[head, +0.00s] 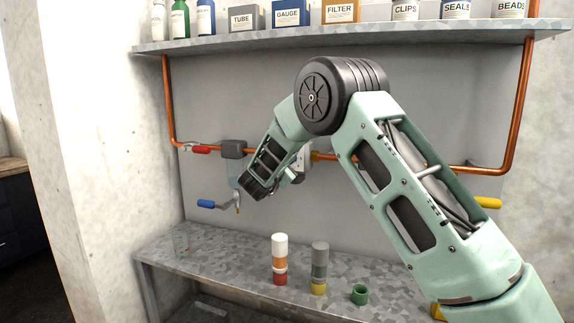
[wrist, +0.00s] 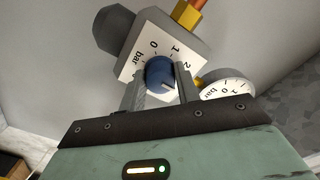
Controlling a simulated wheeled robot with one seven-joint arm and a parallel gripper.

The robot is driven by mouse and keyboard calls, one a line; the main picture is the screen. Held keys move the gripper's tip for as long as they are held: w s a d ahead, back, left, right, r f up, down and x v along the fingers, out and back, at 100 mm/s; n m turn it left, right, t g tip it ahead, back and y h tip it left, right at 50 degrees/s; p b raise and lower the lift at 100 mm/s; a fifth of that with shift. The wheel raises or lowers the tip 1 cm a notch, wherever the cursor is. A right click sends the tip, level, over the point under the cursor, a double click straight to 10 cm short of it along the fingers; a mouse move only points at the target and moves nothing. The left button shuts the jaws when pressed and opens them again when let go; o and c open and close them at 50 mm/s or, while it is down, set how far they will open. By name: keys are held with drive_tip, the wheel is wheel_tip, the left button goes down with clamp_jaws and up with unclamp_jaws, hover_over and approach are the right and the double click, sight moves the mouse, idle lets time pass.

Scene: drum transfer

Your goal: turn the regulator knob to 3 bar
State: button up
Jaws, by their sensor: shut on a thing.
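The regulator (wrist: 140,45) is a grey block with a white dial plate marked 0, 1, 2 and "bar" in the wrist view; the 3 is not visible. Its blue knob (wrist: 160,70) sits at the middle of the plate. My gripper (wrist: 160,84) is shut on the knob, one finger on each side. A pale mark shows at the knob's lower right edge, too small to read against the scale. A round white gauge (wrist: 229,89) marked in bar is beside it; its needle is unclear. In the head view the regulator (head: 306,157) is mostly hidden behind my arm.
A copper pipe (head: 170,100) runs along the wall with a red-handled valve (head: 201,149) and a blue-handled lever (head: 206,203). Below is a metal bench (head: 215,258) with stacked coloured drums (head: 280,260) and a green cup (head: 359,294). A shelf (head: 290,42) of boxes hangs above.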

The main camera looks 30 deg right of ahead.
drive_tip(key=o, duration=1)
drive_tip(key=b+v, duration=0.3)
drive_tip(key=v, duration=1.4)
drive_tip(key=shift+s+a, duration=0.15)
drive_tip(key=shift+s, duration=0.05)
